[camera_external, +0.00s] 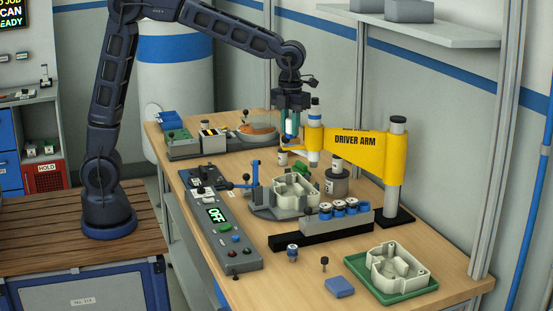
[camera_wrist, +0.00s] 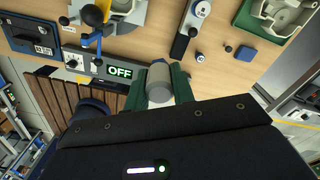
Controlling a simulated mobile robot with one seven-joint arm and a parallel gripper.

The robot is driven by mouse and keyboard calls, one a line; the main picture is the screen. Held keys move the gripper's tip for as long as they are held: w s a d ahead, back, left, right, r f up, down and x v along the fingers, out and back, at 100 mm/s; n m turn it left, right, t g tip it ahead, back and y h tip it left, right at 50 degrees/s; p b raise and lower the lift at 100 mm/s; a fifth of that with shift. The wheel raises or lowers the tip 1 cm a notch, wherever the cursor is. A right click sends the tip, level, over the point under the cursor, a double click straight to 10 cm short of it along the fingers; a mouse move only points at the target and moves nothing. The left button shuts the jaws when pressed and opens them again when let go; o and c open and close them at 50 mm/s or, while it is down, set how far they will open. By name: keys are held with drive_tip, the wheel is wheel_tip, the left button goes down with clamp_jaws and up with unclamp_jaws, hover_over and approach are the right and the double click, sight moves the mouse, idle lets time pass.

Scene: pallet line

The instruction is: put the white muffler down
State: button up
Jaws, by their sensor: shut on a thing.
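The white muffler (camera_wrist: 161,82) is a short pale grey-white cylinder between the green fingers of my gripper (camera_wrist: 166,86) in the wrist view. My gripper is shut on it. In the external view my gripper (camera_external: 291,127) hangs, fingers down, above the workbench, close to the left end of the yellow driver arm. I cannot tell the exact gap between the muffler and the bench.
The yellow driver arm (camera_external: 358,147) stands close on the right. Below are a pale housing in a grey fixture (camera_external: 262,201), a control panel (camera_external: 222,240) reading OFF, and a black rack (camera_external: 320,232) with blue-ringed parts. A green tray (camera_external: 411,291) stands front right. Bare wood shows at the front.

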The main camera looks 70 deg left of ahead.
drive_tip(key=s+d+m, duration=0.3)
drive_tip(key=s+d, duration=0.6)
drive_tip(key=d, duration=0.6)
drive_tip(key=m, duration=0.3)
hover_over(256, 286)
wheel_tip(256, 286, down, 31)
drive_tip(key=shift+r, duration=0.1)
drive_tip(key=o, duration=1)
drive_tip(key=shift+f, duration=0.2)
drive_tip(key=shift+d+r, duration=0.1)
drive_tip(key=shift+r, duration=0.05)
